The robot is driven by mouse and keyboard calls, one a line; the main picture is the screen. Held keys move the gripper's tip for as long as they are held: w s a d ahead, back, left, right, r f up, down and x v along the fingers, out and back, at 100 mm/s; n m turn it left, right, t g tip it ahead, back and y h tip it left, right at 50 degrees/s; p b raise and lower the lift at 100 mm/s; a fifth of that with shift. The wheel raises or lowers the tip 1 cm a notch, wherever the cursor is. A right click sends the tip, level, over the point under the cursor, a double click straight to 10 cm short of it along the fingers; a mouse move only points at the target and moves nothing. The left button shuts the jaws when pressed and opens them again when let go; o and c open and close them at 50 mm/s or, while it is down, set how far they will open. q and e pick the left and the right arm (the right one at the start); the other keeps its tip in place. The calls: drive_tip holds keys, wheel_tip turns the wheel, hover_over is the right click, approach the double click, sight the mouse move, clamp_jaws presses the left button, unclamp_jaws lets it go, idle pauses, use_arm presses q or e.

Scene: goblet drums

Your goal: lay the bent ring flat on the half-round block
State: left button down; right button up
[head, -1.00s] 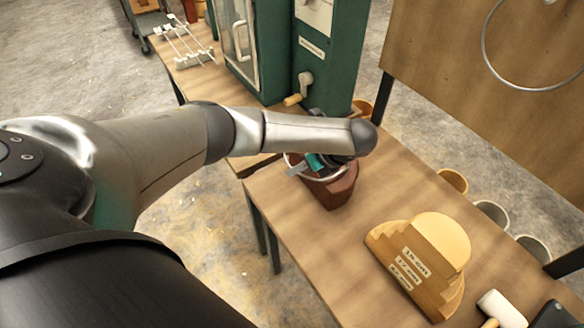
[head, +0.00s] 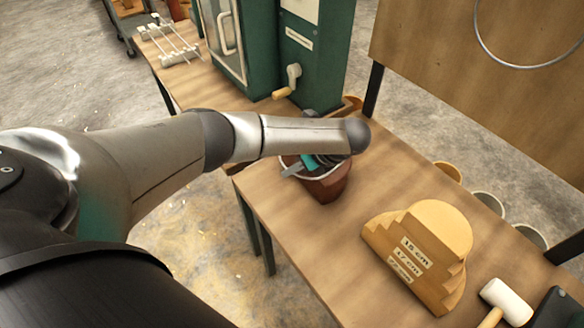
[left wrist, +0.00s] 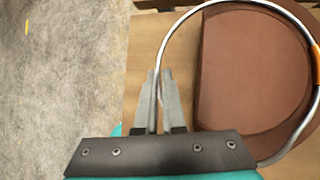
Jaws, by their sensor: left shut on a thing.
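The half-round block (head: 327,188) is reddish brown and stands on the bench below my left arm. In the left wrist view its D-shaped top (left wrist: 250,75) shows its straight side toward the left. The bent ring (left wrist: 176,30) is thin grey metal with an orange band at the right. My left gripper (left wrist: 159,76) is shut on the ring's left side, left of the block's straight edge. The ring's outline runs over and around the block's top; I cannot tell whether they touch. In the head view my arm partly hides the gripper and ring.
A stepped wooden gauge block (head: 420,250) with size labels stands nearer on the bench (head: 385,180). A white-headed mallet (head: 505,300) lies at lower right. A green cabinet with a crank (head: 290,80) stands behind. Several cups are beyond the right edge.

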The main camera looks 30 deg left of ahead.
idle(0.6)
use_arm(q)
drive_tip(key=shift+w+t+p, duration=0.1)
drive_tip(key=shift+t+p, duration=0.3)
drive_tip(key=shift+p, duration=0.15)
drive_tip(key=shift+f, duration=0.2)
drive_tip(key=shift+f+b, duration=0.3)
drive_tip(key=shift+f, duration=0.7)
drive_tip(key=c, duration=1)
unclamp_jaws()
drive_tip(key=shift+r, duration=0.1)
drive_tip(key=o, duration=0.5)
drive_tip(key=shift+o, duration=0.2)
drive_tip(key=shift+r, duration=0.1)
